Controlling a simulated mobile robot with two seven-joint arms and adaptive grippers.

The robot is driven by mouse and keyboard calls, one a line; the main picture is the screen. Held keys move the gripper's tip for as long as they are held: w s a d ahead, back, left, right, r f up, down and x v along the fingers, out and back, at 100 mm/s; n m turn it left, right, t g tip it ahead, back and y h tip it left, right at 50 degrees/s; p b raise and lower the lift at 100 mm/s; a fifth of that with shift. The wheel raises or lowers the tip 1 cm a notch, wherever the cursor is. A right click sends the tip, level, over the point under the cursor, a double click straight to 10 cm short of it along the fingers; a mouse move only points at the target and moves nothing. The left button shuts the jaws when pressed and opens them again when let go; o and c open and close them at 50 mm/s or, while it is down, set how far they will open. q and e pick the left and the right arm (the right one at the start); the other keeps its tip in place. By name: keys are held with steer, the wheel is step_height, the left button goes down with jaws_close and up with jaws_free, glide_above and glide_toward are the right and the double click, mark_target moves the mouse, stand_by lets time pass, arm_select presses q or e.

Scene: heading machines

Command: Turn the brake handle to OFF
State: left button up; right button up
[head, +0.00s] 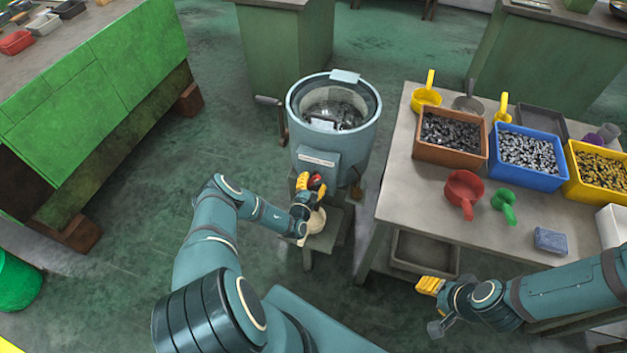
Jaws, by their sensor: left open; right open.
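A teal drum machine (290,130) stands on a stand in the middle, its round top showing metal parts inside. A dark lever (270,101) sticks out at its left side; I cannot tell whether this is the brake handle. A small red knob (317,180) shows low on the machine's front, below a box with a pale label (317,160). My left gripper (309,186) is open with its yellow fingertips at the red knob; contact cannot be made out. My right gripper (431,286) is open and empty, in front of the table at right. Any OFF marking is unreadable.
The table (400,185) at right carries a brown bin (450,158), a blue bin (530,180), a yellow bin (575,190), a red scoop (464,190) and a green scoop (503,203). A green bench (110,80) stands at left. The floor between is clear.

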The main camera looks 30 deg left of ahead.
arm_select(q)
steer(key=v, duration=1.1)
steer(key=shift+s, duration=0.1)
